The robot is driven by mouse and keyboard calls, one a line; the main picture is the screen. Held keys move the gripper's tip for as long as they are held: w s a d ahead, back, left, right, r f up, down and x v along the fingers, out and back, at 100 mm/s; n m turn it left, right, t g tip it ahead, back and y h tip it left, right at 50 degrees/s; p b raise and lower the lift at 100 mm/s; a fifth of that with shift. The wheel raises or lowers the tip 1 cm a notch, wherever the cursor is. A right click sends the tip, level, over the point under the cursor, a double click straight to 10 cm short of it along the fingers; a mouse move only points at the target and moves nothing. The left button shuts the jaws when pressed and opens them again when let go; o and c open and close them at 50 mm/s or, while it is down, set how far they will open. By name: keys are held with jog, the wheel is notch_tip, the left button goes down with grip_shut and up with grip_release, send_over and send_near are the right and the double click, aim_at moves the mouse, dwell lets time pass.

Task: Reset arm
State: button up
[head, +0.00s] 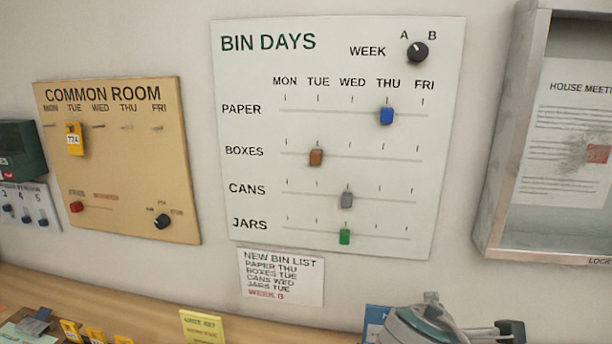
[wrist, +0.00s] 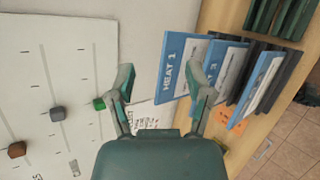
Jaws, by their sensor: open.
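My gripper (wrist: 168,75) is open and empty in the wrist view, its two green fingers spread apart. The left finger is beside the green slider in the picture; I cannot tell whether they touch. Part of my arm shows at the bottom right of the head view. The white BIN DAYS board (head: 448,150) hangs on the wall. Its blue paper slider (head: 387,116) is under THU and its brown boxes slider (head: 316,157) under TUE. The grey cans slider (head: 347,200) and green jars slider (head: 344,237) are in the WED column. The black week knob (head: 417,52) seems turned towards A.
A bin list note (head: 281,277) reads jars TUE and week B. The COMMON ROOM board (head: 120,185) is left, a metal notice case (head: 497,170) right. Blue HEAT folders (wrist: 184,66) stand near my right finger. Yellow tags lie on the wooden ledge (head: 140,300).

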jog(key=s+a+f+m+g+y, duration=0.3)
jog(key=s+f+m+y, duration=0.3)
jog(key=s+m, duration=0.4)
jog(key=f+m+g, duration=0.1)
jog(key=m, duration=0.5)
jog(key=shift+a, duration=0.35)
